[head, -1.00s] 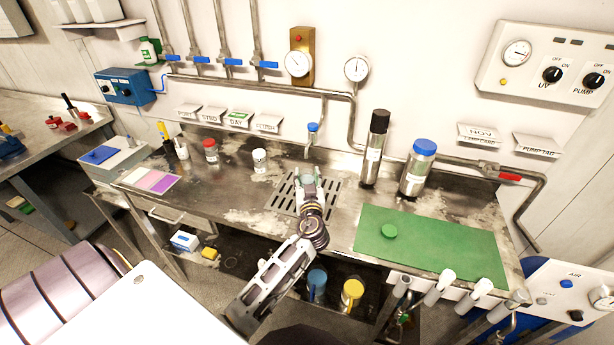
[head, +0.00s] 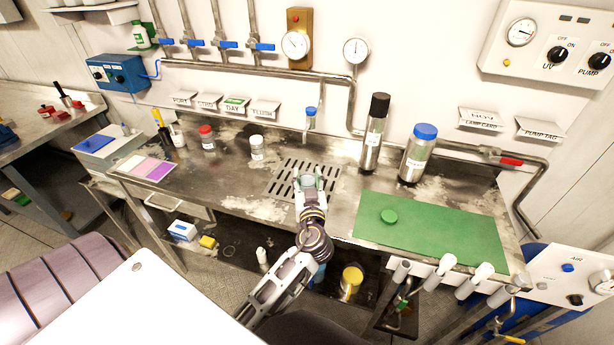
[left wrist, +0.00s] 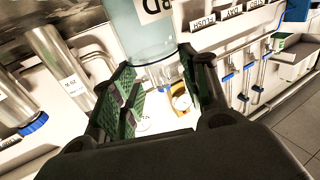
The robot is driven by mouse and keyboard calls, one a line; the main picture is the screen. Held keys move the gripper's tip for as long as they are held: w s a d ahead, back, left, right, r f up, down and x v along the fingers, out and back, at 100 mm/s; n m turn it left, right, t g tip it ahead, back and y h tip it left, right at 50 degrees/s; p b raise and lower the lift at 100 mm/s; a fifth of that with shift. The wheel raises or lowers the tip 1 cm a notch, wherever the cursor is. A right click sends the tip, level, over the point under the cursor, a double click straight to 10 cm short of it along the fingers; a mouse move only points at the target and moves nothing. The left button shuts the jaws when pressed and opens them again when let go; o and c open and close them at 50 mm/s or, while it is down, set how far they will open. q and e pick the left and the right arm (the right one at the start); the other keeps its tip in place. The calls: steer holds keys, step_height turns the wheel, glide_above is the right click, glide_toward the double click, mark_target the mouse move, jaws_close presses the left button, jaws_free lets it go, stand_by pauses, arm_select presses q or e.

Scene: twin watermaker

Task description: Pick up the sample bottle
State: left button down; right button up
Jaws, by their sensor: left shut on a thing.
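The sample bottle, clear and pale blue-green with a dark-lettered label, shows in the left wrist view (left wrist: 145,35) between the green-padded fingers of my left gripper (left wrist: 160,95). In the head view my left gripper (head: 309,188) is over the drain grate (head: 284,186) in the bench, and the bottle's pale top (head: 308,181) shows at its fingertips. The gripper is shut on the bottle. The gripper hides much of the bottle in the head view, so I cannot tell whether its base touches the grate. My right gripper is not in view.
A white jar (head: 257,148) and red-capped jar (head: 207,138) stand left. A blue-topped tap (head: 310,118) hangs behind the grate.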

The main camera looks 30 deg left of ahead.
arm_select(q)
steer(key=shift+b+v, duration=0.7)
steer(key=shift+v, duration=1.75)
steer(key=shift+b+v, duration=0.3)
steer(key=shift+v, duration=0.85)
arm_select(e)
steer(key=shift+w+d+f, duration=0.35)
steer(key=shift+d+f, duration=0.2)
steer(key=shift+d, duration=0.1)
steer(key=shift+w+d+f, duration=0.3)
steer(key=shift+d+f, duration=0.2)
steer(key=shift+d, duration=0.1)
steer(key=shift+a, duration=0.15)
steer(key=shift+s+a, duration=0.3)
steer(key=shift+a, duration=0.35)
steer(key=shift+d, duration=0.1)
